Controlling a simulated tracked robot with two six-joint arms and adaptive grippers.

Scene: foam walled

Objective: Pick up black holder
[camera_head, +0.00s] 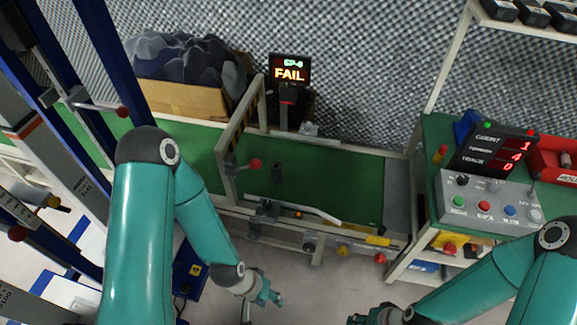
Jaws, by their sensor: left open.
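My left gripper (268,294) is open and empty, in front of and below the conveyor's front edge, well apart from the black object. My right gripper (366,318) is at the bottom edge of the view, partly cut off, and its finger state is unclear. Several black boxes (534,14) stand on the upper shelf at right; their details are too small to tell.
A display reading FAIL (289,70) stands behind the belt. A cardboard box with dark foam (180,98) is at back left. A control panel (488,202) and counter display (494,152) are at right. A white rail (300,210) and knobs line the conveyor's front.

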